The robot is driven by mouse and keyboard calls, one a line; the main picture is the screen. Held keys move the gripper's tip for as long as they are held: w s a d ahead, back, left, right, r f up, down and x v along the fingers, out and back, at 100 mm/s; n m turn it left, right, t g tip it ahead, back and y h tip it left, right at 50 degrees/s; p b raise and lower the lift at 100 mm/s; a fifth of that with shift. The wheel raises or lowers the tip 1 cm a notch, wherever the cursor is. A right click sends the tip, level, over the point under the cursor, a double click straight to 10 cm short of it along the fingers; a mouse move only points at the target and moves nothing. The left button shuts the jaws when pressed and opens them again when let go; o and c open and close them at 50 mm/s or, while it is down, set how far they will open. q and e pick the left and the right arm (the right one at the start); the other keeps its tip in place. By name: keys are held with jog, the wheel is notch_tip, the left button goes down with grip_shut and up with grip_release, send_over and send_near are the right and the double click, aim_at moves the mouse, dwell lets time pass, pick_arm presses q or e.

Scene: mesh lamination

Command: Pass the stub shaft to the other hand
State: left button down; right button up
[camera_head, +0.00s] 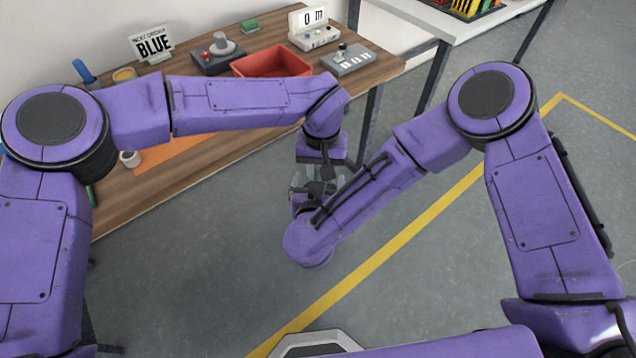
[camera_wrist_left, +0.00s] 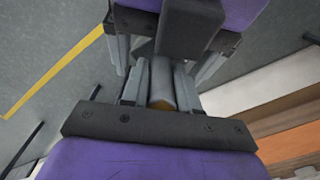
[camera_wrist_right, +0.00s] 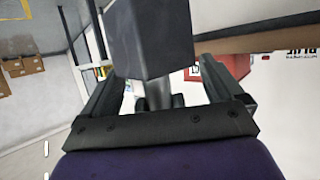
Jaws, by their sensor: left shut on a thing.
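The stub shaft (camera_wrist_left: 161,85) is a short grey cylinder with a brownish lower end, seen in the left wrist view. My left gripper (camera_wrist_left: 160,68) is shut on it, one finger on each side. My right gripper (camera_wrist_right: 155,72) faces the left one from below, its fingers wide apart. A grey part of the shaft (camera_wrist_right: 158,92) shows between those fingers, with clear gaps on both sides. In the head view the left gripper (camera_head: 318,178) and right gripper (camera_head: 308,190) meet over the floor; the shaft is not clearly visible there.
The wooden workbench (camera_head: 215,150) is at the upper left, beyond the hands. It carries a red bin (camera_head: 272,62), a grey switch box (camera_head: 348,60), a control box (camera_head: 218,55) and a "BLUE" sign (camera_head: 152,43). Open floor (camera_head: 220,260) lies below the hands.

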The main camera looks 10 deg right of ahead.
pick_arm(q)
jog(key=shift+s+d+r, duration=0.1)
jog(key=shift+d, duration=0.05)
pick_arm(e)
jog(key=shift+a+r, duration=0.1)
jog(key=shift+a, duration=0.15)
jog(key=c, duration=0.8)
pick_arm(q)
jog(key=c, duration=0.8)
grip_release()
pick_arm(e)
jog(key=shift+a, duration=0.1)
jog(key=shift+c, duration=0.2)
pick_arm(q)
jog(key=shift+r, duration=0.1)
